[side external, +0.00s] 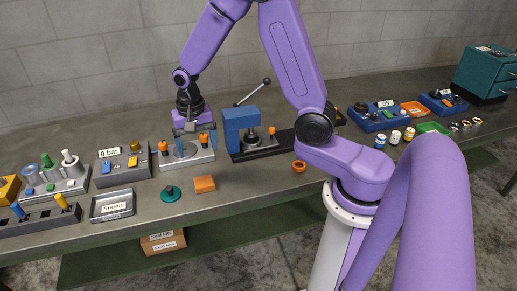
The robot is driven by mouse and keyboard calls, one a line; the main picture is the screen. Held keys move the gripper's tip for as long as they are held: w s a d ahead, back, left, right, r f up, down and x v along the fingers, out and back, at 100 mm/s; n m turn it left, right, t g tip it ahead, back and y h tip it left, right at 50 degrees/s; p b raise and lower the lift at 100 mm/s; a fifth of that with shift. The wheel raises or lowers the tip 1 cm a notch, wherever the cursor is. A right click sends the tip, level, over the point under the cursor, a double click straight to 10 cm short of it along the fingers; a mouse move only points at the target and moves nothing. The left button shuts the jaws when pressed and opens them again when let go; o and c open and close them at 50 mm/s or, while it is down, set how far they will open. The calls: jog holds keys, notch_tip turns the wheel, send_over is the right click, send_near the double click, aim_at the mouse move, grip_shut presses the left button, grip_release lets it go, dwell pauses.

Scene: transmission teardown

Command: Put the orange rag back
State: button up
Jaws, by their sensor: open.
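A small orange folded-looking piece (204,184) lies on the bench near the front edge, right of a teal round part (170,193). It may be the orange rag. A second flat orange piece (413,108) lies at the right between two blue trays, and I cannot tell if it is a rag. My gripper (188,129) is open and points down over a light grey fixture (183,160) with orange-topped posts. It is behind the nearer orange piece and apart from it. The space between its fingers is hard to make out.
A blue press (238,127) with a lever stands right of my gripper. A grey tray labelled "Spools" (112,205) and a "0 bar" box (122,166) are on the left. An orange ring (299,166) lies near the front edge.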

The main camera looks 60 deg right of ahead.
jog(key=s+a+r+n, duration=0.1)
jog(key=s+r+n, duration=0.3)
jog(key=s+n, duration=0.6)
jog(key=s+a+r+n, duration=0.2)
jog(key=s+r+n, duration=0.2)
jog(key=s+n, duration=0.7)
jog(key=s, duration=0.5)
jog(key=shift+s+r, duration=0.25)
jog(key=shift+r, duration=0.1)
